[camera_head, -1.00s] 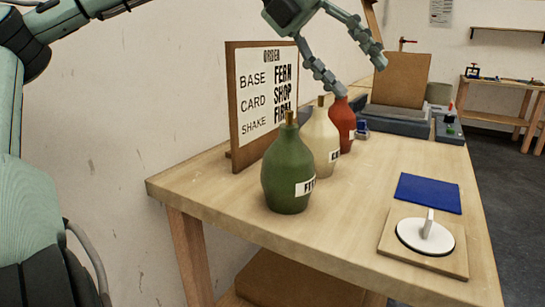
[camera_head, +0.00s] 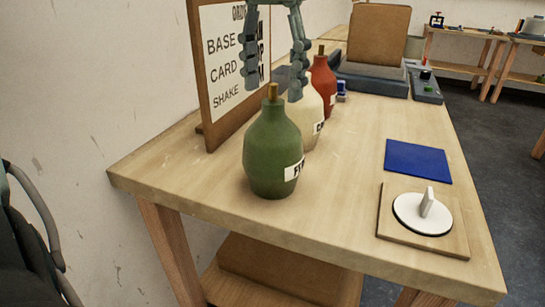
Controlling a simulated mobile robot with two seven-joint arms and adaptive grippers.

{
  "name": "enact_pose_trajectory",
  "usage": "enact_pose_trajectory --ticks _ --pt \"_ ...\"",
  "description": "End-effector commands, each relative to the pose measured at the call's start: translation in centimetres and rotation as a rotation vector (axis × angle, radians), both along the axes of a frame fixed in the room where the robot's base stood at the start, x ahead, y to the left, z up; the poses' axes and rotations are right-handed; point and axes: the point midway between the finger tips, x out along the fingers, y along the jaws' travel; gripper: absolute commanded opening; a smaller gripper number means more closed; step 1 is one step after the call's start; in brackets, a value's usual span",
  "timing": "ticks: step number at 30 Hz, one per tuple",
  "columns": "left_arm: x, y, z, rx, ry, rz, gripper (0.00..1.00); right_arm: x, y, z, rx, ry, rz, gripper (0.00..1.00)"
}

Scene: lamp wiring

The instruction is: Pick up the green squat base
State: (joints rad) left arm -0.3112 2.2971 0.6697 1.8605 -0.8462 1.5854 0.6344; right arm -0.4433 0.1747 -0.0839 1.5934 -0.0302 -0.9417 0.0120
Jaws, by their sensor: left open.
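The green squat base (camera_head: 268,155) stands upright near the left front of the wooden table. It has a round body, a narrow brass-coloured neck on top and a white label, only partly readable, on its right side. My left gripper (camera_head: 273,92) comes down from the top edge, open and empty. Its two fingers appear either side of the brass neck in the picture; I cannot tell whether they are level with it or behind it. Behind the green base stand a cream base (camera_head: 309,130), partly hidden by it and a finger, and a red base (camera_head: 323,85). My right gripper is out of view.
A sign board (camera_head: 203,125) reading BASE, CARD, SHAKE stands close at the left rear. A blue mat (camera_head: 417,161) and a board (camera_head: 389,229) with a white handled disc (camera_head: 413,217) lie at the right. The front of the table (camera_head: 225,213) is clear.

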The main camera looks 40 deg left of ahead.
Motion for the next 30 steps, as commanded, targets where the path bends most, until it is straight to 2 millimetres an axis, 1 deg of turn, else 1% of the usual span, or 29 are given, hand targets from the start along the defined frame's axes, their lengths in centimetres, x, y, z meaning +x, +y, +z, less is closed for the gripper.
enact_pose_trajectory --ticks 1,3,6,14,17,28,30 --pt "-0.1 -0.2 -0.8 -0.003 0.005 -0.002 0.57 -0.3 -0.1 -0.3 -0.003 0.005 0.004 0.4" --pt "0.0 -0.1 -1.8 -0.002 0.003 -0.001 0.57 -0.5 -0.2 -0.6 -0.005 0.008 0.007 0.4" --pt "0.0 -0.1 -2.7 -0.002 0.001 0.0 0.57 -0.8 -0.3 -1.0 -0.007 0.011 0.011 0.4" --pt "0.0 -0.1 -3.0 -0.002 -0.002 0.001 0.57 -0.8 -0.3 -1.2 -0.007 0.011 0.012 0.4" --pt "0.0 -0.1 -2.9 -0.002 -0.002 0.001 0.46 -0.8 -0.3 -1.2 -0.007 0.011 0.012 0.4" --pt "0.0 -0.1 -2.9 -0.002 -0.001 0.001 0.0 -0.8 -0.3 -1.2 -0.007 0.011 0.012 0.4" --pt "0.0 -0.1 -2.9 -0.001 -0.001 0.001 0.0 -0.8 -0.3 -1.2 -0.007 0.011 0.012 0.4"
